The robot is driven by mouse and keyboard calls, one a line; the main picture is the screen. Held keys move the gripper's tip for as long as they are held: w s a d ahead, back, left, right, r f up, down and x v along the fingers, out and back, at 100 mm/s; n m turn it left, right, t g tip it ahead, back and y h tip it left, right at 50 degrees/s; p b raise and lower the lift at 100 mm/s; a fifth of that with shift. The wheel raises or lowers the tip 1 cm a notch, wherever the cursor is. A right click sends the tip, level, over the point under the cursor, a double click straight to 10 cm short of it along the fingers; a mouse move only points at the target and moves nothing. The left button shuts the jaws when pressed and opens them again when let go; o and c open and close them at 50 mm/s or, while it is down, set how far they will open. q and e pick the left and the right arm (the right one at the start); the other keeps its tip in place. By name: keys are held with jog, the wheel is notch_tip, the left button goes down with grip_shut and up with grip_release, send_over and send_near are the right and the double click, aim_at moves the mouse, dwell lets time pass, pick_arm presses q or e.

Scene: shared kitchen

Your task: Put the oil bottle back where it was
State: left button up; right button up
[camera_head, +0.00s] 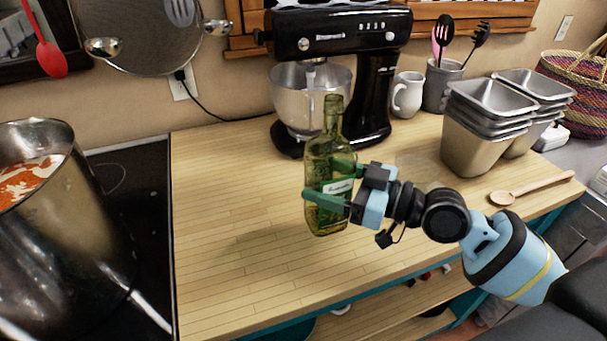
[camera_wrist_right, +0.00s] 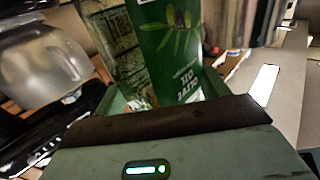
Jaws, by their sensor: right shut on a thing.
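The oil bottle (camera_head: 325,160) is green glass with a pale and green label, and stands upright over the wooden counter. My right gripper (camera_head: 330,182) comes in from the right and is shut around the middle of the bottle. In the right wrist view the bottle's green label (camera_wrist_right: 170,45) fills the space between the fingers. A shadow lies on the counter left of the bottle; I cannot tell whether its base touches the wood. My left gripper is not in view.
A black stand mixer (camera_head: 375,90) with a steel bowl is close behind the bottle. Steel containers (camera_head: 475,140) and a wooden spoon (camera_head: 530,190) lie to the right. A stove with a large pot (camera_head: 60,220) is at left. The counter's left part (camera_head: 230,200) is clear.

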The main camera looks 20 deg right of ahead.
jog(key=w+a+f, duration=0.2)
jog(key=w+f, duration=0.2)
jog(key=w, duration=0.3)
jog(key=shift+a, duration=0.25)
dwell(0.3)
jog(key=shift+f, duration=0.1)
jog(key=shift+f+b, duration=0.1)
jog(key=shift+b, duration=0.25)
jog(key=o, duration=1.4)
